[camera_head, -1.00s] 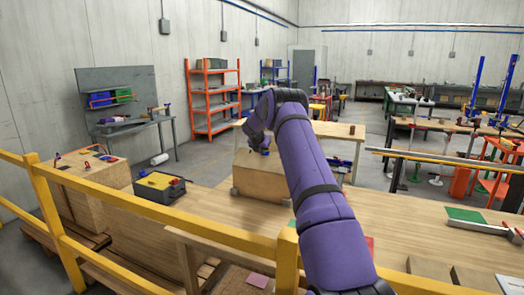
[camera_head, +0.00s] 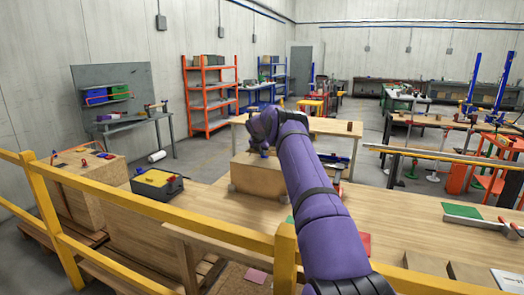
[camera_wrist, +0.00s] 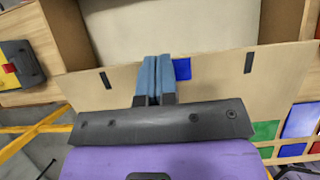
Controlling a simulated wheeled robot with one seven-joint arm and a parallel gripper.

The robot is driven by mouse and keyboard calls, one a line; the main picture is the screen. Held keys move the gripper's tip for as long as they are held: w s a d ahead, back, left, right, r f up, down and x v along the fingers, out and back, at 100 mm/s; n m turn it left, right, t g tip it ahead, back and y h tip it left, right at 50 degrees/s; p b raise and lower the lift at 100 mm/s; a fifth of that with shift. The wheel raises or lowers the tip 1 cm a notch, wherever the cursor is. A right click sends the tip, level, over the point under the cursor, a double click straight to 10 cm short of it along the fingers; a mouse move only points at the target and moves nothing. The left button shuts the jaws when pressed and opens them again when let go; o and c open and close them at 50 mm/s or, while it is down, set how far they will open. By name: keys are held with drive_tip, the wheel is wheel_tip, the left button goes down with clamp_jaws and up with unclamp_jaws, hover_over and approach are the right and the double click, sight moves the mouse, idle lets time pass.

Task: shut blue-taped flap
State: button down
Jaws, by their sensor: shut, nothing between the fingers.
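A cardboard-brown box (camera_head: 258,178) stands on the wooden bench in the head view, partly hidden behind my arm. In the wrist view its flap (camera_wrist: 215,80) is a pale flat panel across the middle, with a blue tape patch (camera_wrist: 182,69) near its centre and a dark strip toward each side. Beyond the flap is a pale area (camera_wrist: 170,25) between brown walls. My gripper (camera_wrist: 156,62) is shut and empty, its blue-grey fingertips over the panel just left of the tape. Contact with the flap cannot be told. In the head view my arm hides most of the gripper.
A yellow-and-black case (camera_head: 157,183) sits left of the box. A yellow railing (camera_head: 140,215) crosses the foreground. A green-topped item (camera_head: 462,214) lies on the right of the bench. The bench between (camera_head: 400,210) is mostly clear.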

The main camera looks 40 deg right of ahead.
sight(259, 161)
drive_tip(key=shift+x, duration=0.85)
drive_tip(key=shift+f, duration=0.1)
drive_tip(key=shift+s+a+f, duration=0.1)
drive_tip(key=shift+s+f, duration=0.1)
drive_tip(key=shift+f, duration=0.2)
drive_tip(key=shift+r, duration=0.1)
drive_tip(key=shift+w+r, duration=0.1)
drive_tip(key=shift+r, duration=0.9)
drive_tip(key=v, duration=1)
drive_tip(key=shift+a+f, duration=0.1)
